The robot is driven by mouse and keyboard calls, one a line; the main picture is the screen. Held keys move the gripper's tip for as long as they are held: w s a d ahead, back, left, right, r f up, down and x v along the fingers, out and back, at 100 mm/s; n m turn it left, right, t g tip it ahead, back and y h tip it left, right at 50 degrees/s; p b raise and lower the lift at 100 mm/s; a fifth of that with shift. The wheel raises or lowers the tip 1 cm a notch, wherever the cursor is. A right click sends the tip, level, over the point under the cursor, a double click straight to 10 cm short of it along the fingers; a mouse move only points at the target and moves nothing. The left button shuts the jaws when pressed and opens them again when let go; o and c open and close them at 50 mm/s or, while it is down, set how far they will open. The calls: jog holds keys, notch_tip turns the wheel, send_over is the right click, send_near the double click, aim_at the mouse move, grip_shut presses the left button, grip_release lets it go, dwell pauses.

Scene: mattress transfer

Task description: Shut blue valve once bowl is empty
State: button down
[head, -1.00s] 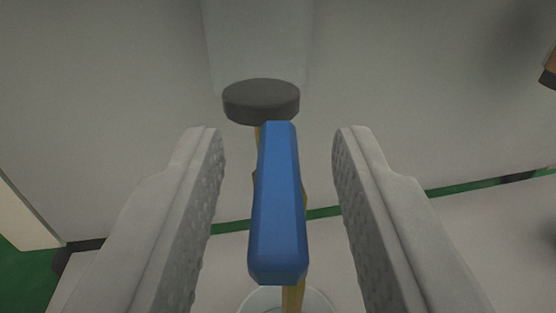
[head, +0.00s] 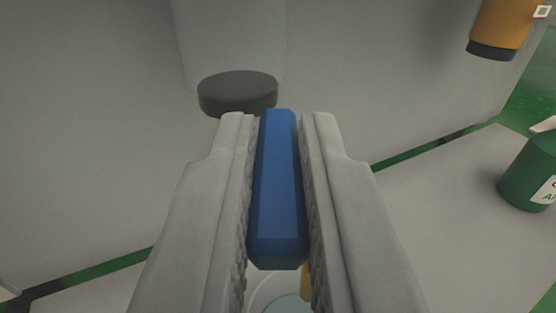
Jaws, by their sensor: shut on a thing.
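The blue valve handle (head: 279,190) is a long bar in the middle of the head view. My gripper (head: 279,125) is shut on it, with one ridged finger against each side. A small part of a yellow piece shows below the handle, mostly hidden by my right finger. A clear round rim, perhaps the bowl (head: 275,290), shows at the bottom between my fingers. Most of it is hidden, so I cannot tell whether it is empty.
A translucent vessel with a dark grey cap (head: 238,94) hangs just behind the handle. An orange cylinder (head: 497,28) with a dark end is at the upper right. A green labelled container (head: 525,172) stands at the right edge. The pale surface (head: 430,220) between is clear.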

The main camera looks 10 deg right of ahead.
aim_at(259, 129)
jog(key=m+g+h, duration=0.1)
jog(key=m+h, duration=0.1)
jog(key=a+m+g+h, duration=0.1)
jog(key=h, duration=0.2)
jog(key=m+g+h, duration=0.1)
jog(key=m+h, duration=0.1)
jog(key=shift+w+a+m+g+h, duration=0.3)
jog(key=shift+w+a+h, duration=0.1)
jog(key=m+g+h, duration=0.1)
jog(key=g, duration=0.1)
jog(key=w+m+g+h, duration=0.1)
jog(key=m+g+h, duration=0.1)
jog(key=a+m+g+h, duration=0.1)
jog(key=m+g+h, duration=0.1)
jog(key=shift+w+g, duration=0.15)
jog(key=shift+g, duration=0.15)
jog(key=shift+m+g+h, duration=0.3)
jog(key=shift+m, duration=0.1)
jog(key=c, duration=1.4)
grip_release()
jog(key=shift+c, duration=0.2)
jog(key=shift+w, duration=0.1)
